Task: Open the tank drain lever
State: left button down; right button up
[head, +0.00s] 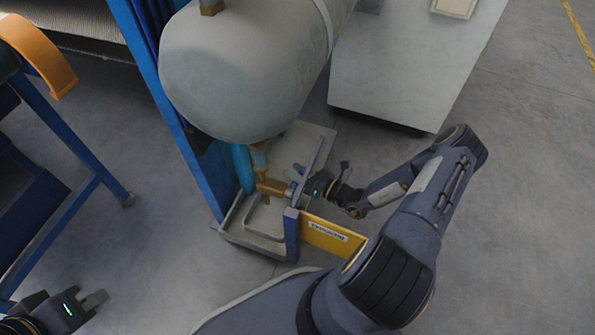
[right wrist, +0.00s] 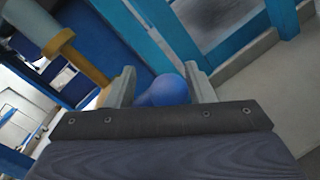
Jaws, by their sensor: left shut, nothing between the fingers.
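The grey tank (head: 245,70) lies above a brass drain fitting (head: 270,186) in the head view. My right gripper (head: 298,184) is low beside that fitting, on its right. In the right wrist view a rounded blue knob (right wrist: 168,90), seemingly the drain lever's handle, sits between the two fingers of my right gripper (right wrist: 160,84). The fingers stand wide apart, with a small gap on the knob's left; whether the right finger touches it is unclear. The rest of the lever is hidden. My left gripper (head: 90,301) is shut and empty at the lower left, far from the tank.
A yellow labelled plate (head: 331,235) and a blue upright (head: 291,236) stand close to my right gripper. A blue frame post (head: 150,75) rises left of the tank. A grey cabinet (head: 405,65) stands at the upper right. Floor on the right is clear.

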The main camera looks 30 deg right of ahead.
jog(key=shift+d+f, duration=0.15)
jog(key=shift+f, duration=0.05)
jog(key=c, duration=0.9)
